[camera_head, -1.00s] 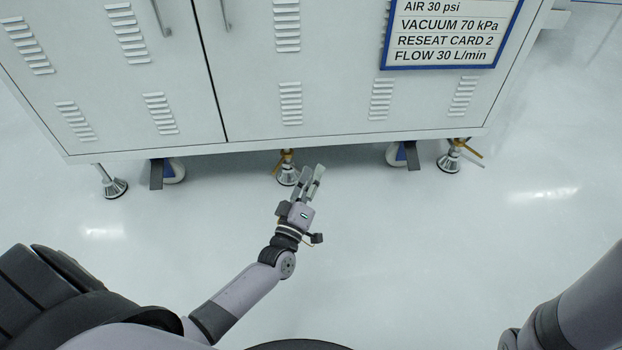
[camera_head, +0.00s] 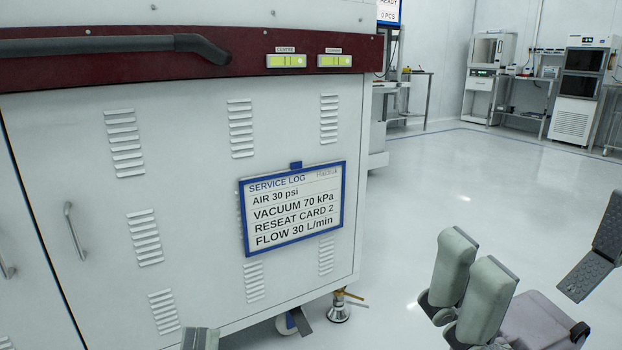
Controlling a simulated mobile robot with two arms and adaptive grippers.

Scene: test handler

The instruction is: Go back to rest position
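Only the tip of my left gripper (camera_head: 200,338) shows, as a small grey piece at the bottom edge in front of the cabinet. The rest of it is cut off, so its opening is hidden. My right gripper (camera_head: 535,267) is large and close at the lower right. Two pale grey-green finger pads stand on its left side and a dark textured finger stands well apart on its right. It is open, with nothing between the fingers. It is clear of the cabinet in the picture.
The white test handler cabinet (camera_head: 190,270) fills the left, with a dark red band and handle (camera_head: 120,45). A blue-framed service log sign (camera_head: 295,206) hangs on it. A levelling foot (camera_head: 339,309) stands below. Open floor (camera_head: 440,180) lies right, with benches and equipment (camera_head: 575,110) behind.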

